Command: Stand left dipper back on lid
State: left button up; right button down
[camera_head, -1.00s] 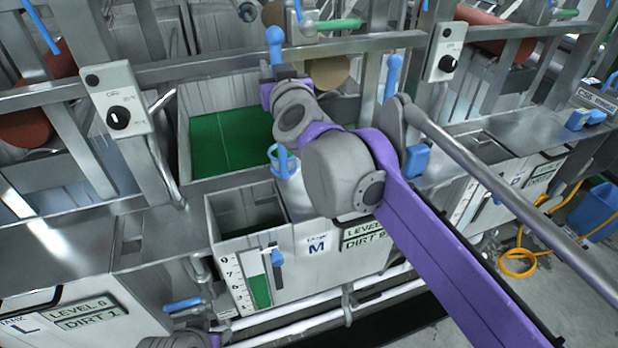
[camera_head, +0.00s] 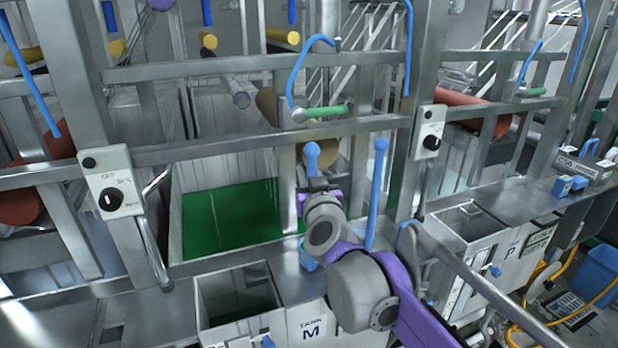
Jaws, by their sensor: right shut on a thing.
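My right gripper (camera_head: 318,187) is purple and grey. It is shut on an upright dipper with a blue round-topped handle (camera_head: 312,156), in front of the open tank with green liquid (camera_head: 228,222). My arm hides part of the dipper's lower end. A blue part (camera_head: 307,258) shows below the gripper, close to the steel top; I cannot tell whether it touches. A second blue handle (camera_head: 375,192) stands upright just right of the gripper. The lid cannot be clearly made out. My left gripper is not in view.
A small open steel box (camera_head: 238,300) stands in front of the green tank, beside the label marked M. Steel posts and crossbars (camera_head: 270,137) rise behind and beside the gripper. A control box with a knob (camera_head: 112,188) is at left.

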jog(key=shift+f, duration=0.25)
jog(key=shift+f, duration=0.15)
jog(key=c, duration=0.7)
grip_release()
jog(key=shift+c, duration=0.2)
jog(key=s+d+b, duration=0.1)
jog(key=s+b, duration=0.1)
jog(key=s, duration=1)
